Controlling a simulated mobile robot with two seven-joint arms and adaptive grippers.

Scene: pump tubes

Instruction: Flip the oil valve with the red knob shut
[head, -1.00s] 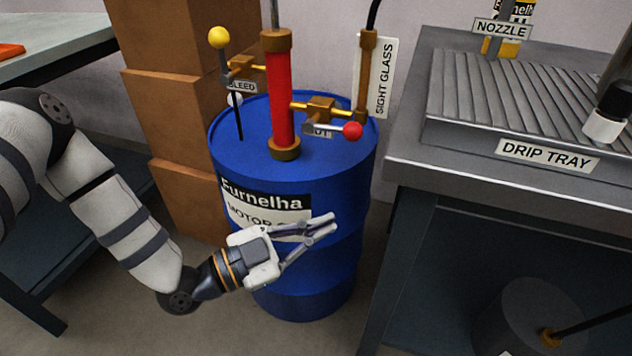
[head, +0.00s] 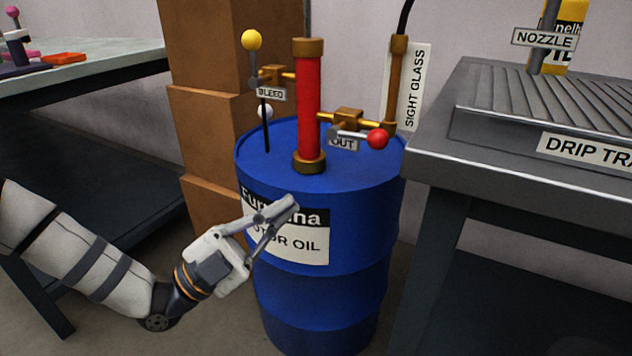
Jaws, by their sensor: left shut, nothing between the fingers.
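The red knob (head: 377,139) sits at the right end of a short, roughly level grey lever on the brass oil valve (head: 348,118). The valve is on the pipe to the right of the red pump tube (head: 308,105), with an OUT label (head: 343,142) below it. The pump stands on the blue oil drum (head: 325,265). My left gripper (head: 285,212) is shut and empty in front of the drum's label, lower and to the left of the red knob, apart from it. My right gripper is not in view.
A yellow-knobbed bleed lever (head: 251,41) stands upright left of the pump. The sight glass (head: 413,90) rises behind the valve. The drip tray bench (head: 436,160) borders the drum on the right. Stacked brown boxes (head: 208,130) stand behind left.

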